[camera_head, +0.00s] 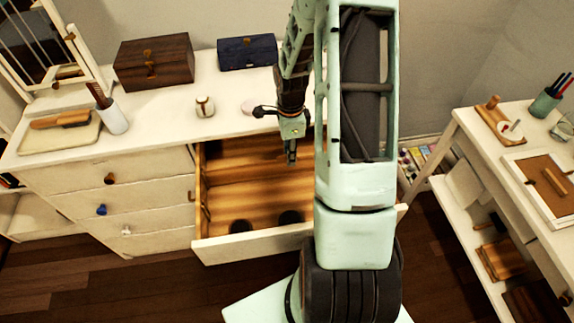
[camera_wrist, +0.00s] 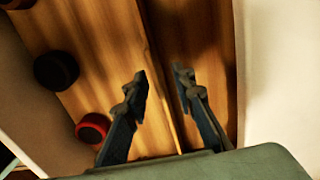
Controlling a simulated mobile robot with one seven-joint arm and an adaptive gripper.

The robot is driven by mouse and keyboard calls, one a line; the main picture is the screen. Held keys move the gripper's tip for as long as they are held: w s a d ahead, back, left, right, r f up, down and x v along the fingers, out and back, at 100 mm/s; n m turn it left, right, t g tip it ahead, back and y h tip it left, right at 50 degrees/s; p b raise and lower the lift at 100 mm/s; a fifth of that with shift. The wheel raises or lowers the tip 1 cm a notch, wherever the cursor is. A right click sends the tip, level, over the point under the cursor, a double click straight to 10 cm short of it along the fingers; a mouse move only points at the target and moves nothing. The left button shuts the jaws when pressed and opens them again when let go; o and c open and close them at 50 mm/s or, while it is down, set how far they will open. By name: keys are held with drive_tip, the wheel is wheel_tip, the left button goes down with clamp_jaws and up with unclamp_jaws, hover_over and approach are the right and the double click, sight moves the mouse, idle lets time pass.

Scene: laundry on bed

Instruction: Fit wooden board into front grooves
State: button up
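My gripper (camera_head: 291,152) points down over the open drawer (camera_head: 250,245) of the white dresser. In the wrist view its two fingers (camera_wrist: 161,76) are apart, with nothing visibly held between them. Below them is wood-coloured surface (camera_wrist: 100,45), crossed by a dark lengthwise line or step between the fingers. I cannot tell whether this is a separate wooden board or the drawer floor. The drawer's wooden inside (camera_head: 240,185) shows several lengthwise bands in the head view. No front grooves can be made out. My arm hides the drawer's right part.
Dark round things (camera_wrist: 56,70) and a red-rimmed one (camera_wrist: 92,128) lie in the drawer near one wall. A brown box (camera_head: 153,62), a blue box (camera_head: 247,52) and a white cup (camera_head: 112,119) stand on the dresser top. A white side table (camera_head: 470,135) stands right.

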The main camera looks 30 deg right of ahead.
hover_over(286, 175)
wheel_tip(286, 175, down, 5)
drive_tip(key=shift+d+f, duration=0.1)
drive_tip(key=shift+w+f, duration=0.1)
drive_tip(key=shift+f, duration=0.4)
clamp_jaws()
